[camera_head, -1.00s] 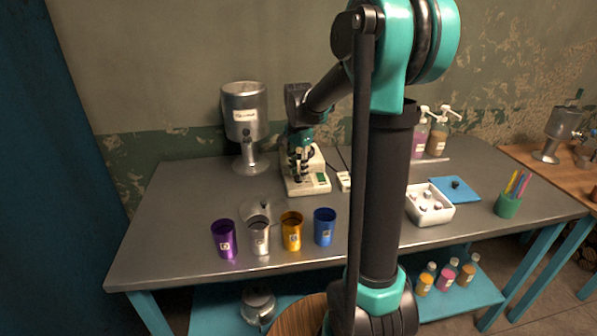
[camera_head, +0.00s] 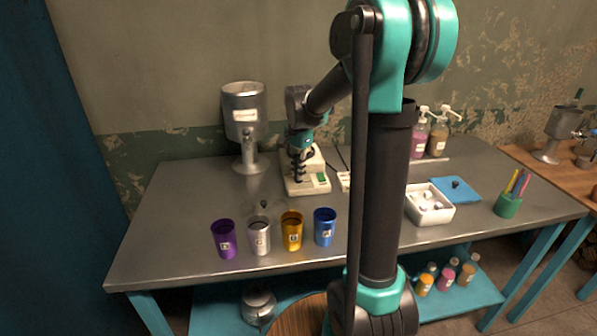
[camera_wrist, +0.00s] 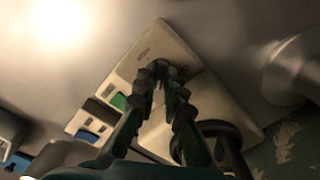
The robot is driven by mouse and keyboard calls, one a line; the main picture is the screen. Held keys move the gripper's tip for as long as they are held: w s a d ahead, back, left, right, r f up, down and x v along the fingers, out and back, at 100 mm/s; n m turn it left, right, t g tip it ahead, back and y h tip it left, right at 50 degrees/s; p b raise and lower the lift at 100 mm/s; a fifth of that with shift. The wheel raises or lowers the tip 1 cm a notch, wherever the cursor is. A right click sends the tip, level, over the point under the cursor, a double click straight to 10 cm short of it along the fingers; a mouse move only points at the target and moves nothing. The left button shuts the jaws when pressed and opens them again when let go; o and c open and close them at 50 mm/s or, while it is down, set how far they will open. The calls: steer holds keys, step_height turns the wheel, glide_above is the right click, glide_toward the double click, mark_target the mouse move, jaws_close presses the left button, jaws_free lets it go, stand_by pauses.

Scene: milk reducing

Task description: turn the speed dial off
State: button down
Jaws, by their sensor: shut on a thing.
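The speed dial sits on the top face of a cream-coloured machine (camera_head: 314,185) on the metal table. The machine also shows in the wrist view (camera_wrist: 193,62), with faint lettering beside the dial. My gripper (camera_head: 299,172) points down over the machine. In the wrist view my gripper (camera_wrist: 160,72) has its fingertips together around the small dark dial (camera_wrist: 161,67), which they mostly hide. The dial's setting cannot be read. A green switch (camera_head: 322,178) is on the machine's front part and also shows in the wrist view (camera_wrist: 118,101).
A grey hopper-like container (camera_head: 244,115) stands left of the machine. Purple (camera_head: 226,243), silver (camera_head: 260,240), orange (camera_head: 292,235) and blue (camera_head: 325,230) cups stand in front. A white box (camera_head: 430,213) and a blue pad (camera_head: 446,191) lie to the right.

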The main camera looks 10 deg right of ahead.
steer(key=shift+n, duration=0.3)
steer(key=n, duration=0.5)
steer(key=shift+n, duration=0.4)
steer(key=n, duration=0.5)
steer(key=shift+n, duration=0.3)
steer(key=c, duration=1.6)
jaws_free()
step_height(320, 180, up, 12)
steer(key=shift+r, duration=0.1)
